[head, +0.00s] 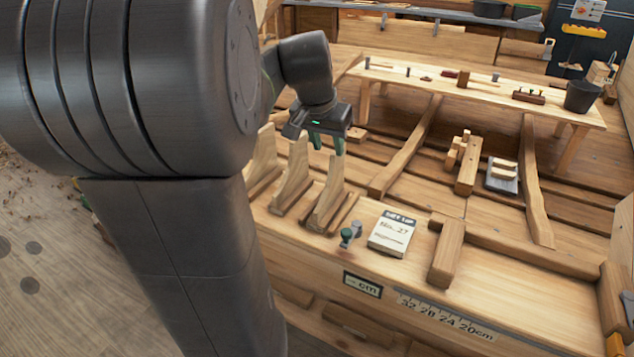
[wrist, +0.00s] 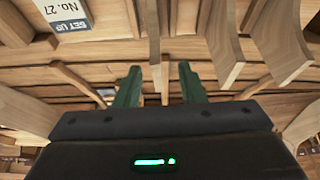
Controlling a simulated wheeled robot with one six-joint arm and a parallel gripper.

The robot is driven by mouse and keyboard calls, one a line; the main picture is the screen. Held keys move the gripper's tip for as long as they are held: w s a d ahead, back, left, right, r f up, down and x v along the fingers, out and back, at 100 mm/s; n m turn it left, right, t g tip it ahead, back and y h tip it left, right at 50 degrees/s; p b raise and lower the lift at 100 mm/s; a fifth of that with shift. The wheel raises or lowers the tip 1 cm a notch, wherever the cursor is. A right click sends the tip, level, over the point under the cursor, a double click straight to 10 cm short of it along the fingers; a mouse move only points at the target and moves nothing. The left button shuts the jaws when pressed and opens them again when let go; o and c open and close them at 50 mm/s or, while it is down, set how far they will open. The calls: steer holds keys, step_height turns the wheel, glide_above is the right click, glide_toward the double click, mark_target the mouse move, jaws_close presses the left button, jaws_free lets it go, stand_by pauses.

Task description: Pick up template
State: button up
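Three upright curved wooden pieces, which look like templates, stand in a row on the bench in the head view: a left one (head: 265,163), a middle one (head: 296,175) and a right one (head: 329,197). My gripper (head: 327,143) is above the right template with its green fingers pointing down. In the wrist view my gripper (wrist: 160,78) is open and nothing is held. A thin wooden edge (wrist: 154,35), seemingly the right template, lines up with the gap between the fingers. Two broader curved pieces show to its right (wrist: 221,40) (wrist: 278,40).
A "No. 27" set-up card (head: 392,234) and small green and grey pegs (head: 350,235) lie right of the templates. A long plank table (head: 420,81) with tools and a dark bucket (head: 581,97) stands behind.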

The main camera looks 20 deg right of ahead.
mark_target(332, 157)
steer(key=shift+s+p+x, duration=0.15)
steer(key=shift+p+x, duration=0.15)
steer(key=shift+x, duration=1.4)
steer(key=shift+s+p+x, duration=0.1)
steer(key=shift+p+x, duration=0.15)
steer(key=shift+x, duration=1.45)
steer(key=shift+d, duration=0.15)
jaws_close()
